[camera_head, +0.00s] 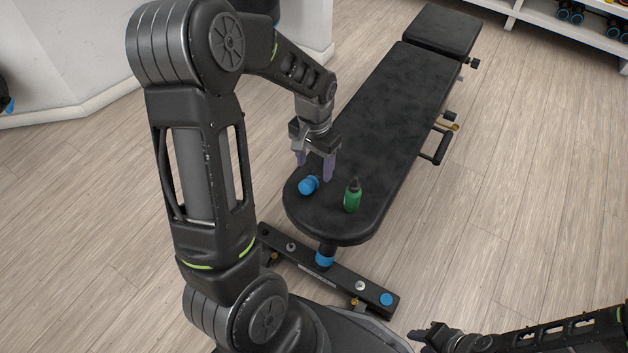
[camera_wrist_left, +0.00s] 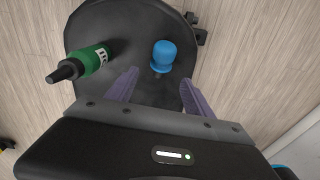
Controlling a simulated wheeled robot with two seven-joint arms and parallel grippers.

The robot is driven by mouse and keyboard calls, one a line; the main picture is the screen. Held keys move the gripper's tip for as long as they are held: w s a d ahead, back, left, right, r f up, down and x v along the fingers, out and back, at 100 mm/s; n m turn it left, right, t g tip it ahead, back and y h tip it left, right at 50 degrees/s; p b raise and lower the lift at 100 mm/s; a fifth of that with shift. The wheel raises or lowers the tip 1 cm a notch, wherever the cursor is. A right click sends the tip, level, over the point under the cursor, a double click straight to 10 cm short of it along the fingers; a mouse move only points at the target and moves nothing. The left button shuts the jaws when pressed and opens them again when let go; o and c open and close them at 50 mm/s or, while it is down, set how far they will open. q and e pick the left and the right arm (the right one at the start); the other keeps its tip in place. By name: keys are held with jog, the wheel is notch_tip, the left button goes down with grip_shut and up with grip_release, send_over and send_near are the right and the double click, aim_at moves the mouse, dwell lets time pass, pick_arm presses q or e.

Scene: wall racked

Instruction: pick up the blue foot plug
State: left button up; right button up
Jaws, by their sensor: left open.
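The blue foot plug (camera_head: 308,185), a small rounded blue piece with a narrower end, lies on the near end of the black bench pad (camera_head: 375,130). In the left wrist view the plug (camera_wrist_left: 163,53) sits beyond the fingertips, roughly between their lines. My left gripper (camera_head: 314,170) is open, pointing down close to the plug, with nothing between its fingers. In the left wrist view its two purple-grey fingers (camera_wrist_left: 160,80) are spread apart. My right gripper (camera_head: 430,338) is low at the bottom right, away from the bench; its opening is unclear.
A green bottle (camera_head: 352,196) with a black cap stands on the pad right of the plug; it also shows in the left wrist view (camera_wrist_left: 88,62). The bench's foot bar (camera_head: 335,284) carries a blue round cap (camera_head: 386,299). A white rack (camera_head: 560,20) stands at the back right.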

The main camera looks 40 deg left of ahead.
aim_at(314, 178)
pick_arm(q)
notch_tip(314, 178, down, 4)
jog(key=shift+s+f+b, duration=0.15)
jog(key=shift+f+b, duration=0.05)
jog(key=shift+b, duration=0.75)
jog(key=shift+f, duration=0.4)
jog(key=shift+c, duration=0.2)
grip_shut()
